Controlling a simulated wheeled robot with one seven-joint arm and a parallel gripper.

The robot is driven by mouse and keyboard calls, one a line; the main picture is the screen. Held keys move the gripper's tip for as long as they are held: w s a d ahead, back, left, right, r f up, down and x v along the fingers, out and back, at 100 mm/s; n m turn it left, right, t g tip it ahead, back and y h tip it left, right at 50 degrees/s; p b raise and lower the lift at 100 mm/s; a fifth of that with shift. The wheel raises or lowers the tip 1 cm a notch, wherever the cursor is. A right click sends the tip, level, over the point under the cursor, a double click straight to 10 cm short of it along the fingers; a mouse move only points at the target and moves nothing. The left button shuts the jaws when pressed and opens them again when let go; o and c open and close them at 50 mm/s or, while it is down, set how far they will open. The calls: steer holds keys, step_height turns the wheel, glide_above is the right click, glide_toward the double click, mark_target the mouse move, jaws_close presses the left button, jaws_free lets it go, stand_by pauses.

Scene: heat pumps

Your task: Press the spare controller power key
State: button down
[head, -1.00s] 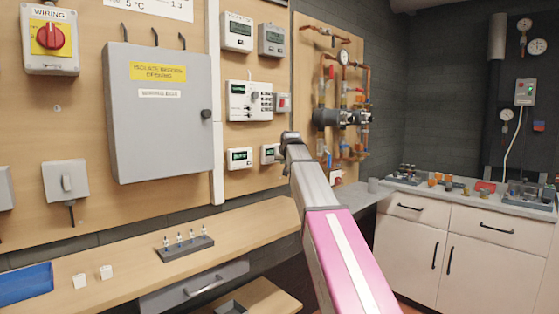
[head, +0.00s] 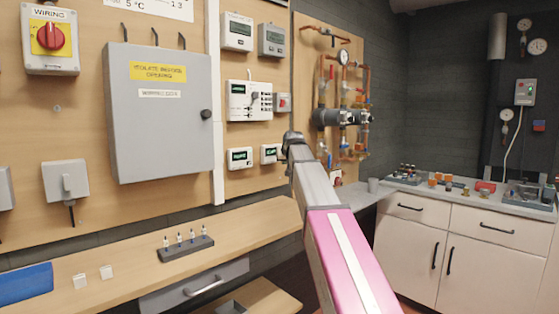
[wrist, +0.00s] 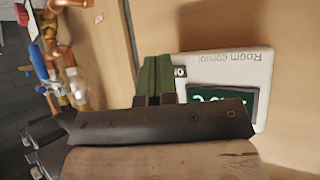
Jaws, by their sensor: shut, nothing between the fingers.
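Two small white controllers with dark green-lit displays hang low on the wooden wall panel: a left one (head: 239,158) and a right one (head: 269,154), which is close beside the end of my arm. I cannot tell from lettering which is the spare. In the wrist view a white controller (wrist: 262,70) marked "Room control" shows upside down with its lit display (wrist: 222,99). My gripper (wrist: 153,62) has its green fingers together, empty, over that controller's left edge. The fingers hide part of its face; no power key is clearly visible, and I cannot tell whether they touch. The head view hides the fingers.
Above hang a larger white controller (head: 249,101) and a small box with a red switch (head: 282,103). A pipework board (head: 327,55) stands to the right. A grey enclosure (head: 160,120) is on the left.

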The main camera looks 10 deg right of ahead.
steer(key=s+d, duration=0.1)
steer(key=s, duration=0.1)
steer(key=s+d, duration=0.2)
stand_by(0.5)
steer(key=shift+s, duration=0.1)
